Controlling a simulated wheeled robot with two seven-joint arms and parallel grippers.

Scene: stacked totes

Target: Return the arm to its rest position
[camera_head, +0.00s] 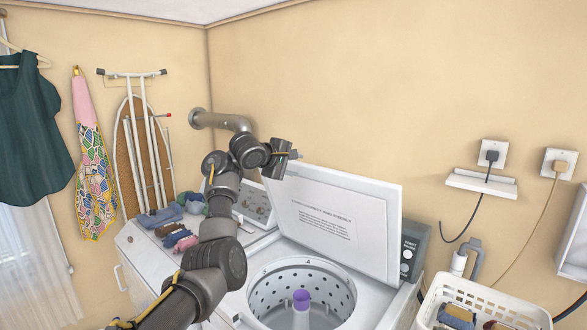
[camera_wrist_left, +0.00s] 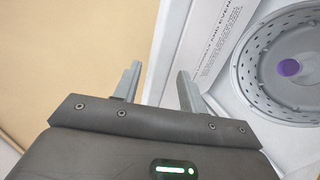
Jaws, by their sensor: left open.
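My left arm reaches up from the bottom of the head view, and its gripper (camera_head: 294,155) is raised at the top edge of the open washer lid (camera_head: 340,215). In the left wrist view my left gripper (camera_wrist_left: 158,85) has its two fingers apart with nothing between them. Beyond the fingers that view shows the beige wall, the lid and the washer drum (camera_wrist_left: 285,60) with a purple-topped agitator. My right gripper is in neither view.
The top-loading washer (camera_head: 370,300) stands open below the arm. A white laundry basket (camera_head: 515,308) holds clothes at the lower right. A pipe (camera_head: 225,122) comes out of the wall behind the arm.

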